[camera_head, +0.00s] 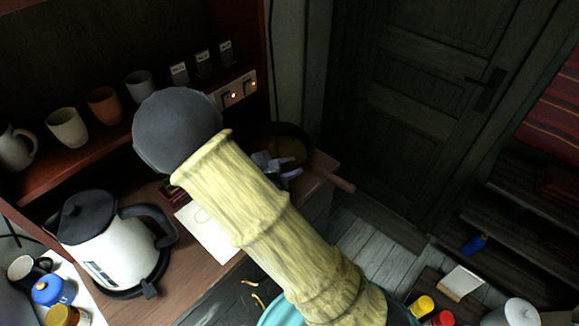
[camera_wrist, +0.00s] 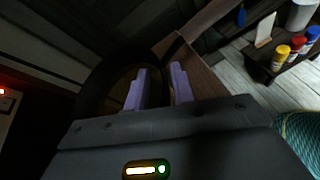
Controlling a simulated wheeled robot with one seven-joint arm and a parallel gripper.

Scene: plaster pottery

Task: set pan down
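The pan is round with a dark rim (camera_head: 303,136) and a brownish inside. It is at the right end of the wooden counter in the head view, and its wooden handle (camera_head: 335,178) points to the lower right, past the counter edge. In the wrist view, the pan's dark rim (camera_wrist: 97,88) lies behind and left of the fingers. My gripper (camera_head: 275,165) is at the pan; its two pale purple fingers (camera_wrist: 160,86) stand apart with a dark gap between them. I see nothing clearly clamped. My arm hides the pan's near left part; its contact with the counter is unclear.
A white kettle (camera_head: 98,245) stands on the counter at left, with a paper sheet (camera_head: 208,232) beside it. Several cups, including an orange one (camera_head: 104,105), line the shelf. A lower shelf with paint jars (camera_head: 424,305) is at lower right. A dark door (camera_head: 420,110) is behind.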

